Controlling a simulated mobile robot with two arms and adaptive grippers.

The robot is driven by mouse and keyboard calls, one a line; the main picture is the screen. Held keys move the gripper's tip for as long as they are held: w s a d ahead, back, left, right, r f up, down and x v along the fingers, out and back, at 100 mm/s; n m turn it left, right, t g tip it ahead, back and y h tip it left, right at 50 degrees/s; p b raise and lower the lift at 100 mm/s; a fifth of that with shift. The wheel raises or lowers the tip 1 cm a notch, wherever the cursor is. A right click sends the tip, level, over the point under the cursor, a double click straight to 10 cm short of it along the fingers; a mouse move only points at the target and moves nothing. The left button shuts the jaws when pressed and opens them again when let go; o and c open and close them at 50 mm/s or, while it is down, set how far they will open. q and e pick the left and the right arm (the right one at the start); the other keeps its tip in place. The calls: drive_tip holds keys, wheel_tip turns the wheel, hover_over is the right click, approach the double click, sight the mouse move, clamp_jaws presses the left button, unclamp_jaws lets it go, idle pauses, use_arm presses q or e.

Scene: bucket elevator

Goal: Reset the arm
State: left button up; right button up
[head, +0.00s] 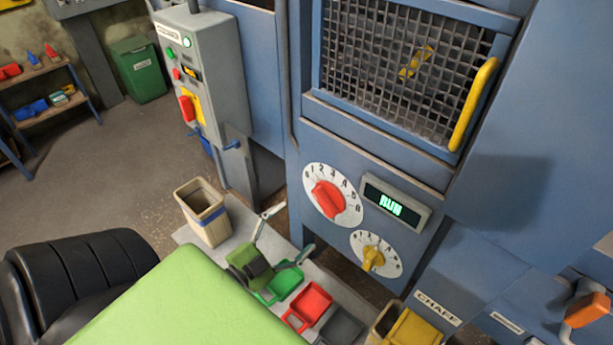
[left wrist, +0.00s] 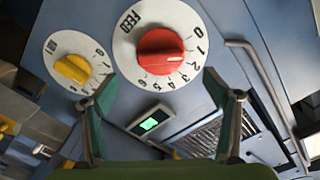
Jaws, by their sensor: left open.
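My left gripper (head: 291,231) is open and empty, in front of the blue machine's dial panel. In the left wrist view its two fingers (left wrist: 160,82) stand wide apart, with the red FEED dial beyond the gap. Nothing lies between the fingers, and the gripper appears clear of the panel. The red dial (head: 328,199) sits on a white numbered disc. A yellow dial (head: 373,258) is below it to the right, and it also shows in the left wrist view (left wrist: 73,69). The display (head: 396,206) between them reads RUN in green. My right gripper is not in view.
A mesh window (head: 395,65) with a yellow handle (head: 474,104) is above the dials. A grey control box (head: 205,75) stands left. Below are a beige bin (head: 203,212), a green tray (head: 280,284) and a red tray (head: 308,305). Open floor lies left.

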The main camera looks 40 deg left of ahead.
use_arm(q)
drive_tip(key=shift+s, duration=0.7)
